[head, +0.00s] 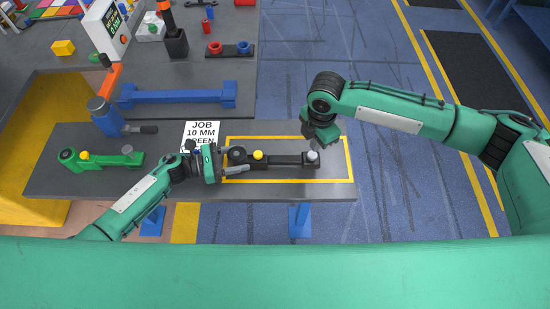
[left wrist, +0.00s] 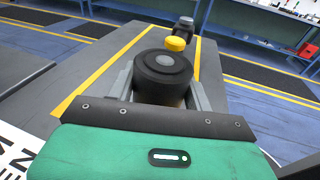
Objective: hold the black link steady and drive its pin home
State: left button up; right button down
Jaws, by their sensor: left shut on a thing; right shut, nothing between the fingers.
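The black link (head: 285,161) lies inside the yellow outline on the grey bench. Its round left end also shows in the left wrist view (left wrist: 163,72), between the two grey fingers of my left gripper (head: 237,162), which is shut on it. A yellow knob (head: 257,155) stands on the link near that end. The grey-topped pin (head: 313,155) stands up at the link's right end; how deep it sits I cannot tell. My right gripper (head: 319,142) is shut and empty, just above and slightly right of the pin. I cannot tell if they touch.
A green link (head: 110,159) lies on the bench's left. A job card (head: 201,132) is behind my left gripper. Floor is clear right of the bench.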

pick_arm(q)
jog(key=shift+s+f, duration=0.25)
jog(key=shift+f, duration=0.25)
pick_arm(e)
jog(key=shift+r, duration=2.7)
pick_arm(q)
jog(key=o, duration=1.1)
jog(key=shift+o, duration=1.1)
jog(key=shift+w+r, duration=0.2)
pick_arm(e)
jog(key=shift+w, duration=0.1)
pick_arm(q)
jog(key=shift+r, duration=0.1)
jog(key=v, duration=1.2)
